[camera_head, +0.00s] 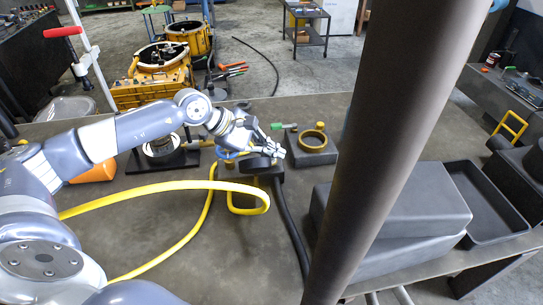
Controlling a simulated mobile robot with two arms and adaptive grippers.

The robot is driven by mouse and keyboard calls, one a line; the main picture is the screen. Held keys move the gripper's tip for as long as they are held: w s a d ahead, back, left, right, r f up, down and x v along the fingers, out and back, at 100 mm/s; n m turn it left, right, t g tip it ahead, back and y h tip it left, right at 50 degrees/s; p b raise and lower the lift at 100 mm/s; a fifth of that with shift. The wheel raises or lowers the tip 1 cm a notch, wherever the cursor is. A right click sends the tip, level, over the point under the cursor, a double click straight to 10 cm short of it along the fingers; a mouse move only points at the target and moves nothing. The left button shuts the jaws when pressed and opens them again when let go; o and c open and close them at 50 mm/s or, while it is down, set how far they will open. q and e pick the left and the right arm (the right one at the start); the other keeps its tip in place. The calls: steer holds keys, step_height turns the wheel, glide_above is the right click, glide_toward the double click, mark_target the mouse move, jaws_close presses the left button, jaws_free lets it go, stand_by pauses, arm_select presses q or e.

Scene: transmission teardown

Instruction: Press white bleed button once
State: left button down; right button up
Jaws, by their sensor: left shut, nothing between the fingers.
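My left gripper (277,149) is in the middle of the bench, at the end of the grey and white arm that comes in from the left. Its fingers are shut and empty. It is just over a small dark block (262,169) with a black hose running from it toward the front. The gripper covers part of this block. I cannot make out the white bleed button; it may be hidden or too small to see. I cannot tell whether the fingers touch the block. My right gripper is not in view.
A yellow hose (165,187) loops over the workbench (240,250) beside the block. A dark fixture with a brass ring (312,139) and a green-handled tool (283,127) are close behind right. A grey case (410,225) and black tray (515,225) are right.

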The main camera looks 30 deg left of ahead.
arm_select(q)
steer(key=shift+r, duration=0.85)
steer(key=shift+r, duration=0.1)
steer(key=shift+r+p, duration=1.25)
steer(key=shift+r, duration=1.15)
